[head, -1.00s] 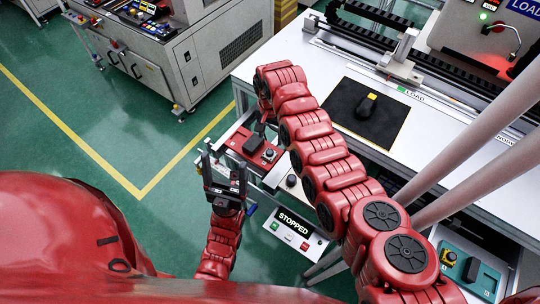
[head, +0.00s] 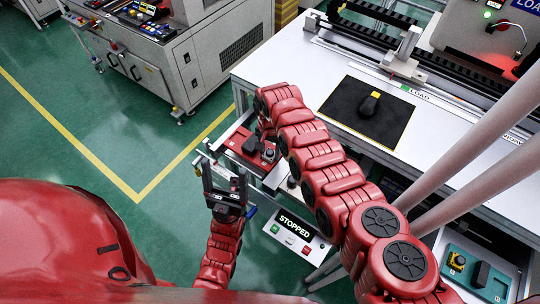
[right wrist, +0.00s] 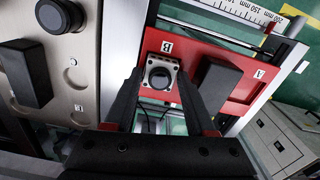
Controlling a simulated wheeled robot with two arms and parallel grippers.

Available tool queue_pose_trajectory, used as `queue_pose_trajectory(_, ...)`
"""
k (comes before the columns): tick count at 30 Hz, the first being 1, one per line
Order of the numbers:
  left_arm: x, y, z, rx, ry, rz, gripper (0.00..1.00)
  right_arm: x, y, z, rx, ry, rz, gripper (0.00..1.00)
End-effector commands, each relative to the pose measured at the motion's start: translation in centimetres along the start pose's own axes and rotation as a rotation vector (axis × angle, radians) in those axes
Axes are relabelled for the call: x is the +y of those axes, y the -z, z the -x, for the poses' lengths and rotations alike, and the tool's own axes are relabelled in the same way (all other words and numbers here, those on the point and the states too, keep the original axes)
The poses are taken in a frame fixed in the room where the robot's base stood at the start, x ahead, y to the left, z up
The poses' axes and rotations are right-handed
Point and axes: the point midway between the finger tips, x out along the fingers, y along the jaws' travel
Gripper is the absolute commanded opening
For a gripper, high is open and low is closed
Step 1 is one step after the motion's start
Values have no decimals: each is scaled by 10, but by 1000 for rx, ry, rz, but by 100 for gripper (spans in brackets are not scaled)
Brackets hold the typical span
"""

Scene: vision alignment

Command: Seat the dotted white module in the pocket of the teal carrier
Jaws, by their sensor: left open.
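A white square module (right wrist: 161,77) with dark corner spots and a round black top sits at position B of a red carrier (right wrist: 215,52) in the right wrist view. I take it for the dotted one. My right gripper (right wrist: 160,72) is open, its two black fingers on either side of the module; I cannot tell whether they touch it. In the head view my right arm partly hides the red carrier (head: 236,143). A teal carrier (head: 457,280) is at the lower right, holding a yellow module and a dark block. My left gripper (head: 224,172) is open and empty, pointing up.
A beige panel (right wrist: 82,60) with dark parts is at left in the wrist view. The white table (head: 300,65) bears a black mat (head: 342,103) with a dark object. A STOPPED panel (head: 297,232) is below.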

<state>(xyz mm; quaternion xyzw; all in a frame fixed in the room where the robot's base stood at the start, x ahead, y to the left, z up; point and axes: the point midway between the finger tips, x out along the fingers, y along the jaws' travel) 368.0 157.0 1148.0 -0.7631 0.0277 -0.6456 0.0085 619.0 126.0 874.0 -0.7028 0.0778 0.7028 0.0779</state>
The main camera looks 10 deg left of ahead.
Motion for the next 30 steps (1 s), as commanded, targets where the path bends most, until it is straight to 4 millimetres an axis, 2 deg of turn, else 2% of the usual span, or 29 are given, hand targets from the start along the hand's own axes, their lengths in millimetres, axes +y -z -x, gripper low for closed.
queue_pose_trajectory(1, 0, 0, 0, 0, 0, 0, 79, 0, 0, 0, 0, 0, 0, 45)
queue_pose_trajectory(6, 0, 0, 0, 0, 0, 0, 79, 0, 0, 0, 0, 0, 0, 14)
queue_pose_trajectory(9, 0, 0, 0, 0, 0, 0, 79, 0, 0, 0, 0, 0, 0, 0)
queue_pose_trajectory(17, 0, 0, -1, 0, 0, 0, 79, 0, 0, 1, 0, 0, 0, 0)
queue_pose_trajectory(22, -1, 2, -11, 0, 0, 0, 79, 0, 0, 13, 0, 1, 0, 0)
queue_pose_trajectory(27, -2, 7, -39, 0, 0, 0, 79, 0, 0, 48, 3, 3, 0, 0)
queue_pose_trajectory(30, -3, 12, -69, 0, 0, 0, 79, 6, -15, 49, -4, -1, 2, 0)
